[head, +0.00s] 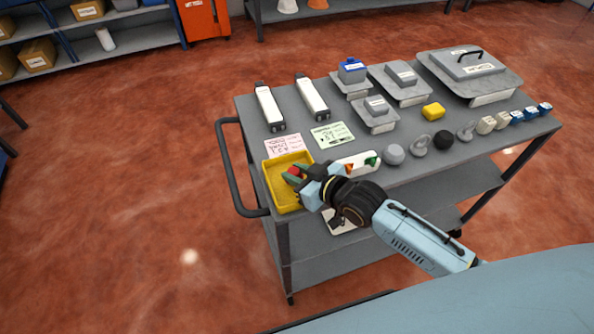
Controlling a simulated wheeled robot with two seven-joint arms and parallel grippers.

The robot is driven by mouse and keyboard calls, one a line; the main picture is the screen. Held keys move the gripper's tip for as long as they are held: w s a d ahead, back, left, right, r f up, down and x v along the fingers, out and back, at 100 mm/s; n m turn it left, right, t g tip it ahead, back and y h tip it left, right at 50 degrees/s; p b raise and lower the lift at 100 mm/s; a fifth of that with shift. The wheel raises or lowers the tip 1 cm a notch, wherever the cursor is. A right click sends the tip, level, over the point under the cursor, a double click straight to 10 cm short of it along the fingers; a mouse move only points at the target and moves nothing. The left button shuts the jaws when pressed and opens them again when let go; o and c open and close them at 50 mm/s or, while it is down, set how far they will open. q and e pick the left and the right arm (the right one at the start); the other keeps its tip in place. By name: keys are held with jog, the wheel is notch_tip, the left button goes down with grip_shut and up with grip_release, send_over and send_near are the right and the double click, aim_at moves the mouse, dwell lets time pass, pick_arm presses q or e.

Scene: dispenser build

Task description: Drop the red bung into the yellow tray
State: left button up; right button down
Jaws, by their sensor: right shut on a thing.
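The yellow tray (283,202) sits at the front left corner of the grey cart top. My right gripper (294,176) reaches in from the right and is over the tray. It is shut on the red bung (293,171), of which only a small red part shows between the fingers. I cannot tell the exact height of the bung above the tray floor. The gripper and wrist hide the tray's right part. My left gripper is not in view.
A white holder (357,163) with orange and green pieces is right of the tray. Pink (283,146) and green (332,135) cards lie behind. A cart handle (231,170) is at left.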

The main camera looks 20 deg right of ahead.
jog(key=c, duration=1.2)
grip_release()
jog(key=shift+o, duration=0.2)
jog(key=shift+r, duration=0.2)
jog(key=shift+r+p, duration=0.3)
jog(key=shift+r, duration=0.2)
jog(key=v, duration=1.2)
jog(key=shift+p, duration=0.45)
jog(key=shift+f, duration=0.15)
